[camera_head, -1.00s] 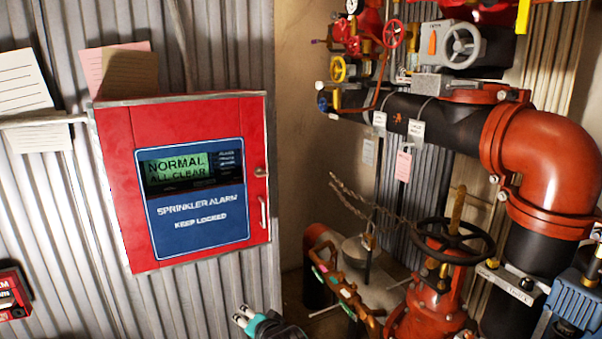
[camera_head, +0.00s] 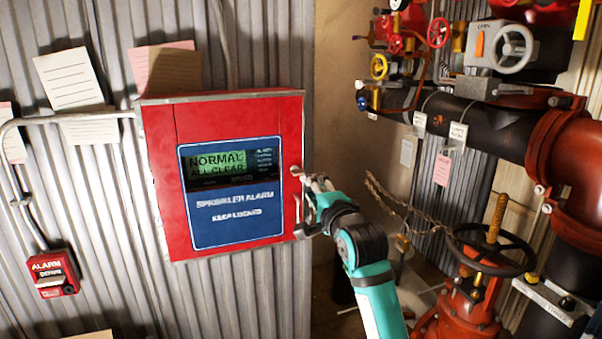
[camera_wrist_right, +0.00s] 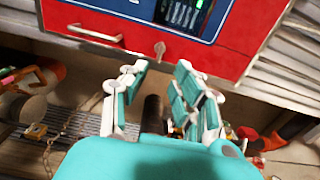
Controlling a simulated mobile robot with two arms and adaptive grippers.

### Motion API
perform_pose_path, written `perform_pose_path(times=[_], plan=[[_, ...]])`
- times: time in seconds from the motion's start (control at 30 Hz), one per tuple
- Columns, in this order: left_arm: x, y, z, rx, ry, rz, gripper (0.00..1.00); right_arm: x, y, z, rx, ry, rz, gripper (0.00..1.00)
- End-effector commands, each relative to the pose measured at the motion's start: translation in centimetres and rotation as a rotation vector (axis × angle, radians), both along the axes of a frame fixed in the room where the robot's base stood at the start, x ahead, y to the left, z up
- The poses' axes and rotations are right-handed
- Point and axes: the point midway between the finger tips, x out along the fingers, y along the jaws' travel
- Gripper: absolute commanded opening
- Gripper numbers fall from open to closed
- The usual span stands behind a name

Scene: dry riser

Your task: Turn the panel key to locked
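The red sprinkler alarm panel (camera_head: 240,112) hangs on the corrugated wall; its screen reads NORMAL ALL CLEAR. The panel key (camera_head: 296,170) is at the right edge of its door, partly beside my fingers. In the right wrist view the key (camera_wrist_right: 160,48) stands out from the red door, just beyond my fingertips. My right gripper (camera_head: 312,186) is at the panel's right edge. In the right wrist view its fingers (camera_wrist_right: 160,76) are apart with nothing between them, and the key lies roughly in line with the gap. My left gripper is not in view.
A door handle (camera_wrist_right: 95,36) sits close to the key. A red alarm pull box (camera_head: 53,272) is at lower left. To the right are a black handwheel (camera_head: 490,250), a hanging chain (camera_head: 390,198) and large red and black pipes (camera_head: 575,150).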

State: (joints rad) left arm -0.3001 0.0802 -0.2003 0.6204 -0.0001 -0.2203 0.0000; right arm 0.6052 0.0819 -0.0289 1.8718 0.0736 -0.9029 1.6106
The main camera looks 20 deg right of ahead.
Motion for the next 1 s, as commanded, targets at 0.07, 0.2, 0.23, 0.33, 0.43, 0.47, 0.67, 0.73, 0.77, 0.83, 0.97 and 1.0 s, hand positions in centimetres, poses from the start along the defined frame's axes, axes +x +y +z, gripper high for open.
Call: perform_pose_path(times=[0.07,0.2,0.23,0.33,0.43,0.47,0.67,0.73,0.77,0.83,0.97,1.0], plan=[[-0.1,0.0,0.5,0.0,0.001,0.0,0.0,1.8,0.0,0.2,-0.003,0.001,-0.002,0.29],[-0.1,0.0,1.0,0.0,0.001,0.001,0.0,4.6,0.1,0.2,-0.003,0.002,-0.002,0.29],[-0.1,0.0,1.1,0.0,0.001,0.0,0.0,5.1,0.1,0.2,-0.003,0.002,-0.002,0.29],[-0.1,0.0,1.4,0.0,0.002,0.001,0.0,6.6,0.2,0.2,-0.003,0.001,-0.001,0.29],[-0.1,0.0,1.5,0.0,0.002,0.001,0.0,7.7,0.2,0.1,-0.002,0.001,-0.001,0.29],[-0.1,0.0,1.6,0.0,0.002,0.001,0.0,7.9,0.2,0.1,-0.002,0.0,-0.001,0.29],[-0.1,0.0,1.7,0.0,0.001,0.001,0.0,8.8,0.2,0.0,-0.003,0.0,-0.001,0.29],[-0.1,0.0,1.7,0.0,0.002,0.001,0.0,8.8,0.3,0.0,-0.003,0.0,-0.001,0.29],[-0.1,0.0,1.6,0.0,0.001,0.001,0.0,8.8,0.3,0.0,-0.002,0.0,-0.001,0.29],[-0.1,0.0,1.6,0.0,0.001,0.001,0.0,8.8,0.3,0.0,-0.002,0.0,-0.001,0.29],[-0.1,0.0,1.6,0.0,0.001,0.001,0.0,8.8,0.3,0.0,-0.002,0.0,-0.001,0.22],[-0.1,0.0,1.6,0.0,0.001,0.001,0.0,8.8,0.3,0.0,-0.002,0.0,-0.001,0.17]])
